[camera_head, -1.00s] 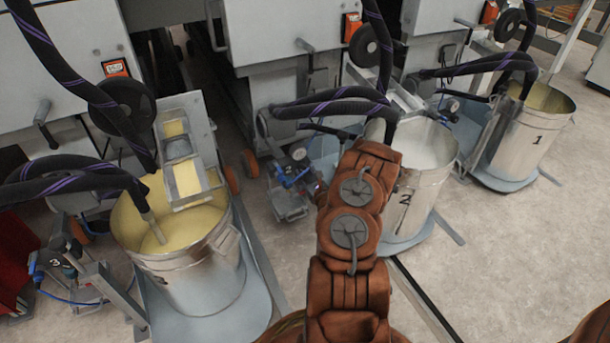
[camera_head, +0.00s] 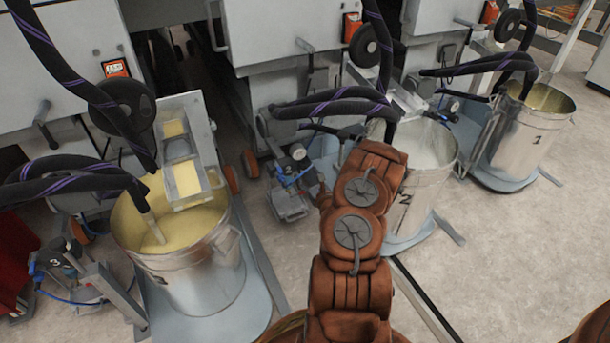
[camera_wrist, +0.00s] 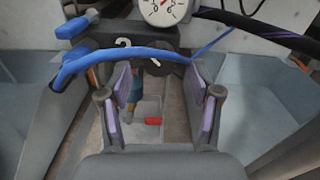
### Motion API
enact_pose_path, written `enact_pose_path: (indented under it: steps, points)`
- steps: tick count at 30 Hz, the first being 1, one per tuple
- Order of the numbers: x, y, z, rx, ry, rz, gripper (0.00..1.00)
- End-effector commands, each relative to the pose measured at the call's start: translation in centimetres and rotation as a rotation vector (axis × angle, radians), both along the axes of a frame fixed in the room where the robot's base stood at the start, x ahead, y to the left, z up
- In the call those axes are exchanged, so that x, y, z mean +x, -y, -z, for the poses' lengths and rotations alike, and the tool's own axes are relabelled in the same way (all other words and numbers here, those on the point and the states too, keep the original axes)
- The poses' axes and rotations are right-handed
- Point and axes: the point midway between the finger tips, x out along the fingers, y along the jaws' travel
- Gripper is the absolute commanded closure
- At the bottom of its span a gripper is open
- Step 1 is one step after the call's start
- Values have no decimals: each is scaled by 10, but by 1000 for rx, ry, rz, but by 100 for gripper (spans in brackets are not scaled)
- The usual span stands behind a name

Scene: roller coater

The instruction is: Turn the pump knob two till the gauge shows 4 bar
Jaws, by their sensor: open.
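Pump two (camera_head: 288,190) stands low on the floor left of drum 2 in the head view. In the wrist view its dark body marked 2 (camera_wrist: 123,43) lies ahead of my gripper. My gripper (camera_wrist: 156,80) is open, its two purple-padded fingers apart with nothing held. The white gauge (camera_wrist: 166,10) is cut off by the top edge, and I cannot read its needle. It also shows tiny in the head view (camera_head: 298,152). A blue hose (camera_wrist: 125,55) crosses in front of the pump. A round dark part (camera_wrist: 168,66) sits partly behind this hose; I cannot tell whether it is the knob.
A red piece (camera_wrist: 153,121) lies between the fingers' lines, lower down. Drum 2 (camera_head: 425,180) stands close right of my arm. A yellow-filled drum (camera_head: 195,270) stands left, and drum 1 (camera_head: 525,140) far right. Black hoses (camera_head: 330,108) hang above the pump. Floor at right is clear.

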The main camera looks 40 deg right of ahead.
Motion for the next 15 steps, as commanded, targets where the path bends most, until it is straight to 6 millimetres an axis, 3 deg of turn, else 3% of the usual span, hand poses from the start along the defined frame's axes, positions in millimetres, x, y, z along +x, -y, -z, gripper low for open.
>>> enact_pose_path:
  steps: [15]
  points:
    - [-65, -23, 1, 5, -2, 2, 36]
